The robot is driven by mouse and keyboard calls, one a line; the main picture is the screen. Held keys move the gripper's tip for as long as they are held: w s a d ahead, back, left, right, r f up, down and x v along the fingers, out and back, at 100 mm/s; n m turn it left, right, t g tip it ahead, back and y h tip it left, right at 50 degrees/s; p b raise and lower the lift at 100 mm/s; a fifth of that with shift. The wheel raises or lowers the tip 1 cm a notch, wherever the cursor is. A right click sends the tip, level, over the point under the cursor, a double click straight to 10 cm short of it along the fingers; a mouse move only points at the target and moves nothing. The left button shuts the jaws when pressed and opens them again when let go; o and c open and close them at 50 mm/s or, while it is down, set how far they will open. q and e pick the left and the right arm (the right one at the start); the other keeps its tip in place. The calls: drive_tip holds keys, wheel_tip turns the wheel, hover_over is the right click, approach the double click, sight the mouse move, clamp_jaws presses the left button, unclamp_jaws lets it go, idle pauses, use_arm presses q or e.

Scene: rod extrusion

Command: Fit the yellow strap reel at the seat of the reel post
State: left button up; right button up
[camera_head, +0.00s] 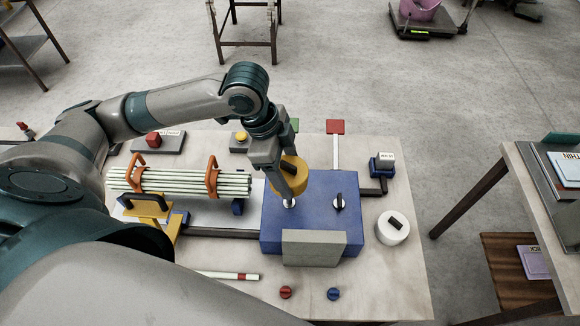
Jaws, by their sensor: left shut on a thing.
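The yellow strap reel (299,172) is in the jaws of my left gripper (288,186), above the top of a blue block (313,188). The gripper points down and hides part of the reel. A small round white seat (289,204) shows on the block just below the gripper. A dark knob on a pale disc (339,203) stands to its right. I cannot tell for sure which fitting is the reel post, nor whether the reel touches anything below. My right gripper is not in view.
A bundle of pale rods (180,181) with orange clamps lies left of the block. A grey plate (314,248) stands at the block's front. Red (286,292) and blue (333,294) knobs lie near the front.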

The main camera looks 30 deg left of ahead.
sight(289, 180)
use_arm(q)
drive_tip(key=shift+p, duration=0.6)
drive_tip(key=shift+f+b, duration=0.5)
drive_tip(key=shift+f, duration=0.3)
wheel_tip(289, 180, down, 2)
drive_tip(key=shift+w+f+b, duration=0.1)
drive_tip(key=shift+b, duration=0.3)
drive_tip(key=shift+f+b, duration=0.4)
drive_tip(key=shift+f, duration=0.6)
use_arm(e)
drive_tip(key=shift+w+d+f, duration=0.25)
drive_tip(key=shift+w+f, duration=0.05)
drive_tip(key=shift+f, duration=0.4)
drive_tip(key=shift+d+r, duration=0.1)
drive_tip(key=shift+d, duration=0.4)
use_arm(q)
drive_tip(key=shift+p, duration=0.5)
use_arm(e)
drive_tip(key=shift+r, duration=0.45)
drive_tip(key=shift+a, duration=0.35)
use_arm(q)
drive_tip(key=shift+p, duration=0.55)
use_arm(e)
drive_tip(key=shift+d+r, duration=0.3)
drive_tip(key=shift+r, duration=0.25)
